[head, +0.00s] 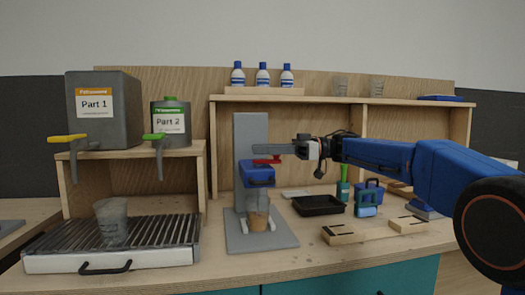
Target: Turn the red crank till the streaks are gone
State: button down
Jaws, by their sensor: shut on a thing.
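The red crank (267,161) sits on top of the blue mixer head (257,176), which is mounted on a tall grey stand (243,135). My gripper (262,150) reaches in from the right and is shut on the red crank; its grey fingers hide part of the crank. A clear cup (258,211) with tan contents stands under the mixer head on the grey base plate (262,243). The cup is too small in view to tell whether streaks show in it.
A black tray (318,206), a green bottle (343,188), blue items (369,193) and a wooden holder (365,231) lie right of the stand. At left, a clear cup (112,220) stands on a ribbed grate (160,236) below the Part 1 (118,120) and Part 2 (180,139) containers.

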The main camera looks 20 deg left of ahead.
jog(key=shift+w+a+n+g+h, duration=0.1)
jog(key=shift+w+n+g+h, duration=0.1)
jog(key=shift+n+g+h, duration=1.05)
jog(key=shift+w+n+g+h, duration=0.2)
jog(key=shift+n+g+h, duration=0.7)
jog(key=shift+g, duration=0.65)
jog(key=shift+n+g+h, duration=0.25)
jog(key=shift+n+g, duration=0.05)
jog(key=shift+n, duration=0.05)
jog(key=c, duration=1.6)
grip_release()
jog(key=shift+o, duration=0.2)
